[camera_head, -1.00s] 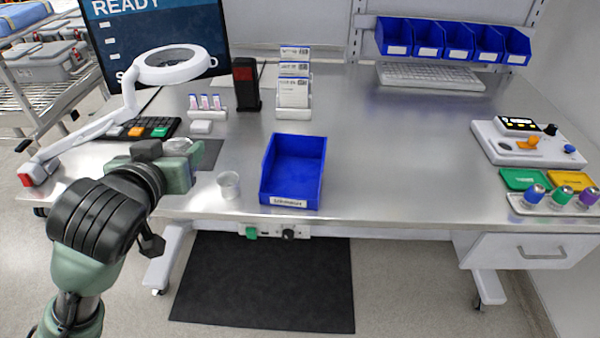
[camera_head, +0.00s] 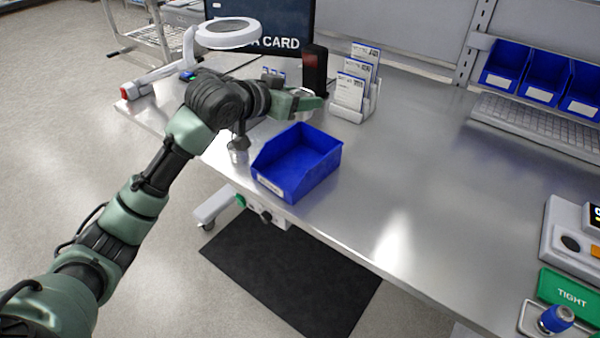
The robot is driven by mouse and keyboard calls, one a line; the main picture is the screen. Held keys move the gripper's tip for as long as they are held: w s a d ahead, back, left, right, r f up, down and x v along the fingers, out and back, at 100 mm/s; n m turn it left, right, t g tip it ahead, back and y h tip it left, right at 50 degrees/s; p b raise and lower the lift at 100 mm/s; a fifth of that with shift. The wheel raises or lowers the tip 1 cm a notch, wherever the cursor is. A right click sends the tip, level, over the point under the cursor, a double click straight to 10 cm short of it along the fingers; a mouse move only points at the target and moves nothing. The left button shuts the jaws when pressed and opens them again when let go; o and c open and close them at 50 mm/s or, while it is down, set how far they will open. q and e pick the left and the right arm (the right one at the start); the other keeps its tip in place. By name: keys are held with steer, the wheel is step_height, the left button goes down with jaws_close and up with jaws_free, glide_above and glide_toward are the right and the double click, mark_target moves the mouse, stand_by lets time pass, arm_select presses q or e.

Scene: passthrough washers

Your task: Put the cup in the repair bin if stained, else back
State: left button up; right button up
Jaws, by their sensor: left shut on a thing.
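My left gripper (camera_head: 305,98) is above the table, just behind the blue bin's far edge. It is shut on a small pale, clear-looking cup (camera_head: 300,91), mostly hidden by the jaws. I cannot tell whether this cup is stained. My right gripper is not in view.
A card holder (camera_head: 355,85) and a dark upright device (camera_head: 314,70) stand behind the gripper. A ring-lamp magnifier (camera_head: 228,34) and a screen (camera_head: 285,25) are at the back left. A keyboard (camera_head: 540,122) and blue bins lie right. The table's middle is clear.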

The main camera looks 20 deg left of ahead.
arm_select(q)
steer(key=shift+w+a+r, duration=0.25)
steer(key=shift+w+a, duration=0.35)
steer(key=shift+w, duration=0.1)
steer(key=shift+w+a+f, duration=0.15)
steer(key=shift+w+a, duration=0.1)
steer(key=p, duration=0.2)
glide_above(296, 170)
step_height(296, 170, down, 15)
steer(key=shift+r, duration=0.2)
step_height(296, 170, down, 5)
steer(key=shift+r, duration=0.15)
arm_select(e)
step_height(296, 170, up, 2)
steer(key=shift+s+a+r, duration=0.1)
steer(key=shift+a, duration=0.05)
arm_select(q)
steer(key=shift+d+f, duration=0.1)
steer(key=shift+f, duration=0.1)
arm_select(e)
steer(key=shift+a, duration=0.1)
arm_select(q)
steer(key=o, duration=1.4)
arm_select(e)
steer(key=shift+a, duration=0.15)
